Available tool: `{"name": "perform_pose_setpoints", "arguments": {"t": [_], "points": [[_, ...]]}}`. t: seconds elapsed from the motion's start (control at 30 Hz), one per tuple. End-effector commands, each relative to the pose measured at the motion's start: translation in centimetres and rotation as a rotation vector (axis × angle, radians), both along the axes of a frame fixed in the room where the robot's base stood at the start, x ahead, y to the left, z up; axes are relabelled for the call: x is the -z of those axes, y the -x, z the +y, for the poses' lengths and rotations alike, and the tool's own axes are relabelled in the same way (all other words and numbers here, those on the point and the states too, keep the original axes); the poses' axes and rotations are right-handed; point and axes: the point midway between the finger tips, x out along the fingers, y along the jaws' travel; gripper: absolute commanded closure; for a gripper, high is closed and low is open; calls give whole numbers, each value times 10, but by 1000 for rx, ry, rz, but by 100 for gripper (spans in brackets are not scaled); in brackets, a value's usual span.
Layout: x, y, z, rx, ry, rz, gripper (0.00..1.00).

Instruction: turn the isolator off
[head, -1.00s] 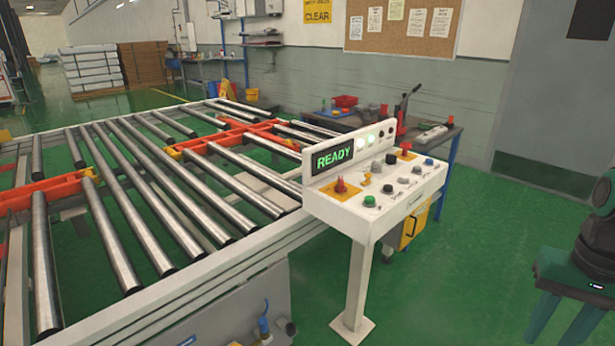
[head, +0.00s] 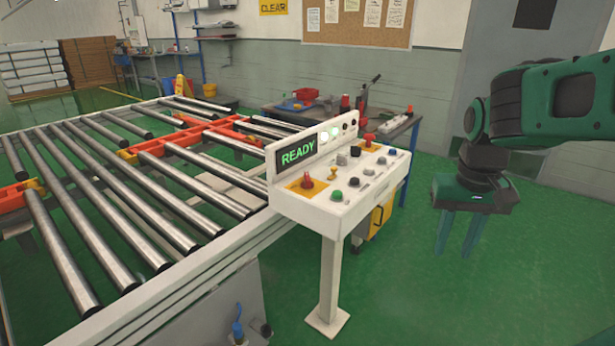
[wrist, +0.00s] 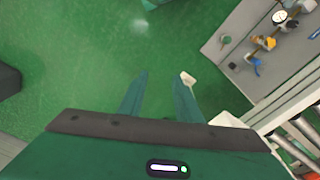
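The white control console (head: 345,195) stands on a post beside the roller conveyor, with a lit green READY display (head: 297,152). A red rotary handle on a yellow plate (head: 307,182), which looks like the isolator, is at its front left corner, with its grip pointing roughly upright. A second red control (head: 368,139) sits at the console's far end. My gripper (head: 459,235) hangs fingers down over the floor, right of the console and apart from it. Its fingers are spread and empty, as the wrist view (wrist: 159,92) also shows. The handle is not recognisable in the wrist view.
The roller conveyor (head: 120,200) fills the left. A workbench (head: 290,108) with tools stands behind the console, and a yellow bin (head: 381,217) below. In the wrist view a grey panel with fittings (wrist: 235,60) is at upper right. The green floor right of the console is clear.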

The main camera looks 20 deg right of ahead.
Motion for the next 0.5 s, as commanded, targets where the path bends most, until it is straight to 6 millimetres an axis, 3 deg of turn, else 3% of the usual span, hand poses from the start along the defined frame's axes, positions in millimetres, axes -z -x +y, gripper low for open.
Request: {"name": "perform_pose_setpoints", "arguments": {"t": [0.03, 0.17, 0.3, 0.4, 0.5], "points": [[-10, -35, 2, -30, 21, -17, 69], [-33, -122, 21, -103, 64, -79, 69], [-51, -213, 61, -183, 88, -153, 69], [-58, -270, 97, -236, 92, -203, 69], [-62, -314, 134, -279, 88, -246, 69]]}}
